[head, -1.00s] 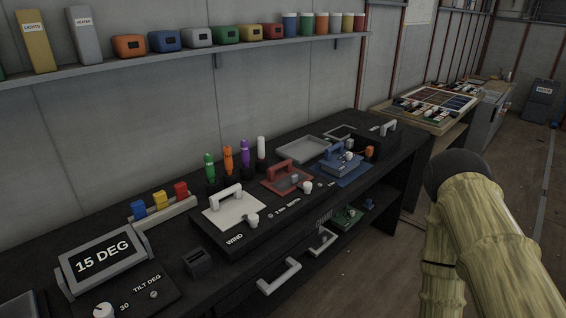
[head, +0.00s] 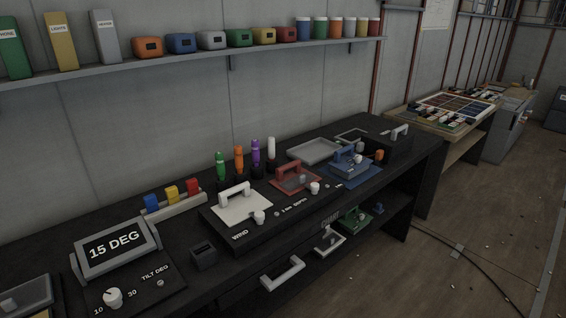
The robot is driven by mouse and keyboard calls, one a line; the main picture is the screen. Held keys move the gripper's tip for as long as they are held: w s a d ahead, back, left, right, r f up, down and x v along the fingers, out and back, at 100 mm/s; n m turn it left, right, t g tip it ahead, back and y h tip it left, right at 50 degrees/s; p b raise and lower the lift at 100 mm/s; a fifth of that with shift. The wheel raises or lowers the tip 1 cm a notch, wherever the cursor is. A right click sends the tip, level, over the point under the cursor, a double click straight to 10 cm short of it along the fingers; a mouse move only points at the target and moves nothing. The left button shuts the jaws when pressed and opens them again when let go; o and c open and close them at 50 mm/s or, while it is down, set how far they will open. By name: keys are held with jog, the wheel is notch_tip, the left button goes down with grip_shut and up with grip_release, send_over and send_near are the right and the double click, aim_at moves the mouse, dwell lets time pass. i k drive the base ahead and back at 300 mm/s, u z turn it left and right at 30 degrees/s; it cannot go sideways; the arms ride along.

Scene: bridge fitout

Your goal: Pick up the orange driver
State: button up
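The orange driver (head: 239,159) stands upright in a dark holder at the back of the black bench, near the wall. A green driver (head: 221,165) stands to its left. A purple driver (head: 256,153) and a white driver (head: 271,149) stand to its right. The lower ends of the drivers are hidden in the holder. My gripper is not in view in the head view now, and no part of my arm shows.
The black bench (head: 120,215) runs along the wall. In front of the drivers are a white handled plate (head: 240,208) and a red one (head: 296,182). A tilt display (head: 115,244) stands at left. A shelf (head: 190,61) hangs above. Open floor (head: 460,220) lies at right.

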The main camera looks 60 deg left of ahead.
aim_at(238, 150)
jog(key=z, duration=0.05)
jog(key=k, duration=1.15)
jog(key=u, duration=1.5)
jog(key=i, duration=0.45)
jog(key=z, duration=0.05)
